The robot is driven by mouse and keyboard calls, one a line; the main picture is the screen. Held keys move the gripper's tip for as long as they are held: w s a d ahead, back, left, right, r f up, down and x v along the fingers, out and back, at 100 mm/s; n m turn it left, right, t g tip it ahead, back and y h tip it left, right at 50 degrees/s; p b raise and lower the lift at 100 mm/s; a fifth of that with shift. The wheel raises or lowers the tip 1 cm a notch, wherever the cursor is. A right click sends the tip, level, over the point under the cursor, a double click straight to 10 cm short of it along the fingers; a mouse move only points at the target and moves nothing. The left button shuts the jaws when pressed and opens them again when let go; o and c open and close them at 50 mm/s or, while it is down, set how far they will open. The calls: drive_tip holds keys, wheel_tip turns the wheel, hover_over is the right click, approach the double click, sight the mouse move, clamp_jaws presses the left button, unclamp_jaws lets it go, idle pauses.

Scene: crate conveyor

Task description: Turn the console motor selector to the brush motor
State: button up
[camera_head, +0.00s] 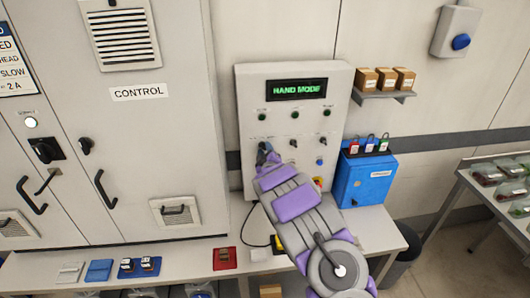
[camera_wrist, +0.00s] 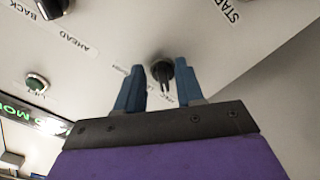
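The grey console (camera_head: 250,95) on the wall has a green display (camera_head: 296,90) reading HAND MODE. My gripper (camera_head: 265,150) is at the left of its middle row of controls and hides the control there. In the wrist view my gripper (camera_wrist: 160,85) has two blue fingers, open, with one on each side of a black selector knob (camera_wrist: 160,70). A gap shows between each finger and the knob. The small labels beside this knob are partly hidden and too small to read, so I cannot tell which motor it points to.
Another black selector (camera_head: 293,142) sits right of my gripper, with a blue button (camera_head: 320,161) lower right. In the wrist view a black knob (camera_wrist: 52,8) is near BACK and AHEAD, and a green button (camera_wrist: 37,84) is lower left. A blue box (camera_head: 365,180) stands right of the console.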

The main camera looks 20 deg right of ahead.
drive_tip(key=shift+a+r, duration=0.1)
drive_tip(key=shift+a, duration=0.45)
drive_tip(key=shift+c, duration=1.1)
drive_tip(key=c, duration=0.5)
drive_tip(key=shift+s+d, duration=0.1)
drive_tip(key=shift+d, duration=0.1)
clamp_jaws()
drive_tip(key=shift+a, duration=0.1)
drive_tip(key=shift+m, duration=0.4)
drive_tip(key=shift+a+f+m+p, duration=0.15)
drive_tip(key=shift+m+p, duration=0.25)
drive_tip(key=shift+m, duration=4.35)
drive_tip(key=shift+d+f+m+p, duration=0.1)
drive_tip(key=shift+m+p, duration=0.3)
drive_tip(key=shift+m, duration=4.35)
